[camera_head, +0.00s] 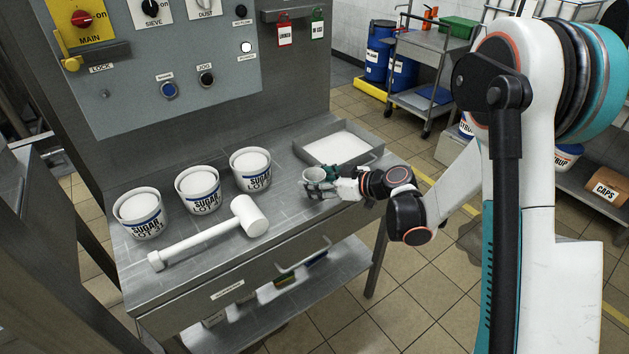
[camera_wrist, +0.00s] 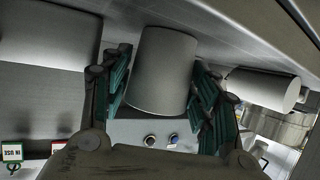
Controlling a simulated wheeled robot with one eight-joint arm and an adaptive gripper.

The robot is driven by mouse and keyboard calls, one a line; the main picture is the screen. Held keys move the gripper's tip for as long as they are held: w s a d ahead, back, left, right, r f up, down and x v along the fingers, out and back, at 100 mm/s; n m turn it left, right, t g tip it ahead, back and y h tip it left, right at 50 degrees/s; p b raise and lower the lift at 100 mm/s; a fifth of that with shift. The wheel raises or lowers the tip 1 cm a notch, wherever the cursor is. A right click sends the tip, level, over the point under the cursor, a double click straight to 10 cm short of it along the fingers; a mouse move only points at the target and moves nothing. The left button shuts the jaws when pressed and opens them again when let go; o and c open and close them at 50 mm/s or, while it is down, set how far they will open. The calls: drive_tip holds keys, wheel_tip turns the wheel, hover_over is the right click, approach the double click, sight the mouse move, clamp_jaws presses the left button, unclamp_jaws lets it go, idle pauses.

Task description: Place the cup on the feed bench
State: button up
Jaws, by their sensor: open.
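The cup (camera_head: 314,174) is small, pale grey and upright at the right part of the steel feed bench (camera_head: 289,216), in front of the shallow tray. My gripper (camera_head: 322,187) is at the cup, low over the bench top. In the wrist view the cup (camera_wrist: 162,72) stands between the two teal-padded fingers of my gripper (camera_wrist: 160,95). The fingers are open, one on each side of it. The cup appears to rest on the bench; whether either pad touches it I cannot tell.
Three sugar tubs (camera_head: 198,190) stand in a row along the bench's left and middle. A white mallet (camera_head: 212,231) lies in front of them. A tray of white powder (camera_head: 374,161) is at the back right. A control panel (camera_head: 165,60) rises behind. Bare bench top lies between mallet and cup.

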drive_tip(key=p+v, duration=0.3)
drive_tip(key=v, duration=0.8)
drive_tip(key=s+d+r+m+h, duration=0.2)
drive_tip(key=s+r+m+h, duration=0.3)
drive_tip(key=s+r, duration=0.45)
drive_tip(key=s+d+r+m+h, duration=0.1)
drive_tip(key=s+d+m+h, duration=0.2)
drive_tip(key=s, duration=0.5)
drive_tip(key=s+d+r+m+h, duration=0.2)
drive_tip(key=s+d, duration=0.3)
drive_tip(key=s, duration=0.3)
drive_tip(key=shift+s+r+m+h, duration=0.2)
drive_tip(key=shift+s+m+h, duration=0.05)
drive_tip(key=shift+m+h, duration=0.45)
